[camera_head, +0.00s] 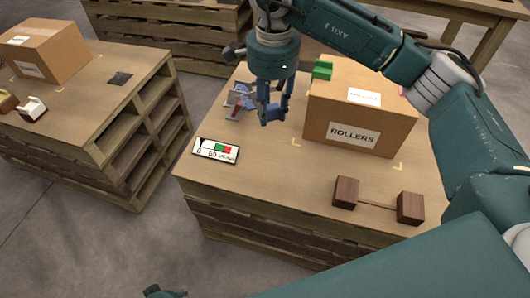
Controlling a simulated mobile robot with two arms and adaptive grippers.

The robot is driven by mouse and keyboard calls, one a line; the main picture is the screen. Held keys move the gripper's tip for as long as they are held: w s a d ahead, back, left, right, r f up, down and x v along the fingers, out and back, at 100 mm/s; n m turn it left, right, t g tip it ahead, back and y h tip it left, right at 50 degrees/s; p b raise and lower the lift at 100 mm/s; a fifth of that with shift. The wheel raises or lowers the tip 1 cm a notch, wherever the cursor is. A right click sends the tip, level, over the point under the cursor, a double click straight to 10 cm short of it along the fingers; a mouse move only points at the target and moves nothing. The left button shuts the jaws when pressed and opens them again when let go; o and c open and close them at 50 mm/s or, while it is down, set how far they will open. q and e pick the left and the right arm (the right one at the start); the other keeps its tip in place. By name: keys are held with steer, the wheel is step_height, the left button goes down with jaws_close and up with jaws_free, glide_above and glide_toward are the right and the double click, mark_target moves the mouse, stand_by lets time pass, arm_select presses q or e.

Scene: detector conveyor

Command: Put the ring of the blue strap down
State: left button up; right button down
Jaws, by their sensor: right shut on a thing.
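My right gripper (274,112) points down over the table top, left of the rollers box. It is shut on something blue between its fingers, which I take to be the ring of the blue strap. The ring's outline cannot be made out at this size. A small bundle (240,100) with blue, grey and red parts sits just left of the gripper. I cannot tell whether it joins what the gripper holds. My left gripper is not clearly in view.
A cardboard box (340,134) marked ROLLERS stands right of the gripper, with a green block (322,70) on it. A card (215,151) lies at the left front edge. Two wooden blocks joined by a bar (377,204) lie front right. Another table (110,110) stands left.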

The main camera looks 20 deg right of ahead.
steer(key=m, duration=0.1)
steer(key=w+m, duration=0.1)
steer(key=shift+a+r+m, duration=0.2)
steer(key=shift+m, duration=0.1)
steer(key=shift+f, duration=0.3)
steer(key=shift+m, duration=0.3)
step_height(320, 180, down, 15)
steer(key=shift+r+b, duration=0.15)
steer(key=shift+b, duration=0.6)
step_height(320, 180, down, 5)
steer(key=shift+r+b, duration=0.1)
steer(key=shift+b, duration=0.2)
arm_select(q)
step_height(320, 180, up, 7)
steer(key=w, duration=0.1)
steer(key=shift+w+a, duration=0.15)
steer(key=shift+w, duration=0.1)
arm_select(e)
steer(key=c, duration=1.3)
jaws_free()
arm_select(q)
steer(key=shift+w+r, duration=0.1)
steer(key=shift+r, duration=0.1)
